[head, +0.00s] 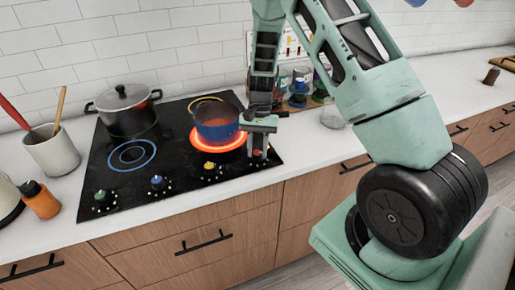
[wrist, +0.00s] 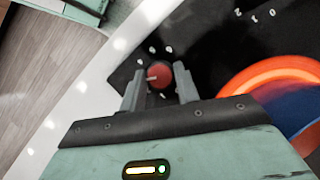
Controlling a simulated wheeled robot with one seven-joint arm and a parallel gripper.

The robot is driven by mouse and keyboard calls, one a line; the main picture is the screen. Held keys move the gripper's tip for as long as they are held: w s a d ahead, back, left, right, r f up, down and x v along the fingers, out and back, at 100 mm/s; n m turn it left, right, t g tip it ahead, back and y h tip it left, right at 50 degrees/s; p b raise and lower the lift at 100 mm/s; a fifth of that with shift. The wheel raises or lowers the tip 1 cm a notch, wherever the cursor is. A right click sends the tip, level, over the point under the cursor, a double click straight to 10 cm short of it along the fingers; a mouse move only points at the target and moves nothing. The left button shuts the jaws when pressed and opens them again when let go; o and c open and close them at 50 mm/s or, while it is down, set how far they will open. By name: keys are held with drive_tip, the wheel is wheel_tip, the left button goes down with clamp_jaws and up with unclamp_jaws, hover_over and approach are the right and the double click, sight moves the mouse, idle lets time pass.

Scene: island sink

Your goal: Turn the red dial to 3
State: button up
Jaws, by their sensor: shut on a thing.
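The red dial (wrist: 159,75) is on the black stovetop near its front right corner. In the wrist view it sits between the two fingers of my gripper (wrist: 159,84), which is shut on it. A pale pointer line on the dial points left in that view. Small white marks ring the dial, but they are too small to read. In the head view my gripper (head: 258,142) comes down over the dial from above, and the dial (head: 257,153) shows only in part.
A blue pot (head: 217,130) stands close by on a burner glowing orange-red (head: 207,146). A black lidded pot (head: 127,113) stands at the back left. Green (head: 102,198), blue (head: 158,183) and yellow (head: 210,167) dials line the front edge. Jars (head: 301,82) stand behind my arm.

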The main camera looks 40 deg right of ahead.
drive_tip(key=o, duration=1)
drive_tip(key=b+v, duration=0.2)
drive_tip(key=v, duration=1.5)
drive_tip(key=shift+r+b, duration=0.25)
drive_tip(key=shift+b, duration=0.15)
